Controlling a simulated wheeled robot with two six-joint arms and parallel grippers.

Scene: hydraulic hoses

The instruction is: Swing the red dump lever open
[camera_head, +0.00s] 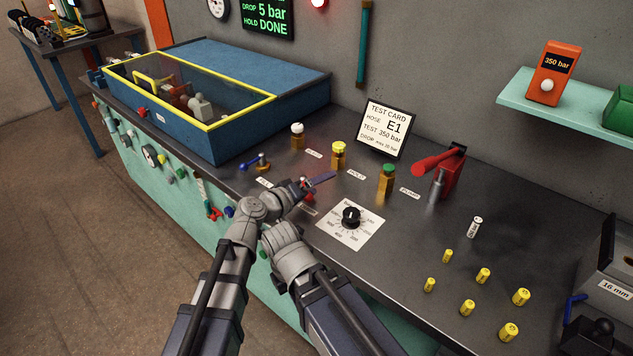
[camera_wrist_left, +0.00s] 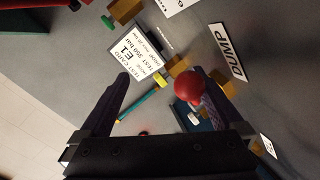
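The red ball knob of the dump lever (camera_head: 306,197) shows just beside my left gripper (camera_head: 317,186) on the bench top. In the left wrist view the red knob (camera_wrist_left: 188,88) lies between the two spread dark fingers of my left gripper (camera_wrist_left: 165,90), close to the right-hand finger. Whether they touch cannot be told. The fingers are open. The lever's brass body is mostly hidden in both views. A white DUMP label (camera_wrist_left: 228,52) lies close to the knob. My right gripper does not show in either view.
A blue-handled valve (camera_head: 257,162) stands left of my gripper. Brass fittings with white, yellow (camera_head: 339,154) and green tops (camera_head: 387,179) stand behind and right. A dial plate (camera_head: 350,217), red hand pump (camera_head: 446,172) and several yellow pieces occupy the right. A blue lidded box (camera_head: 270,100) stands behind.

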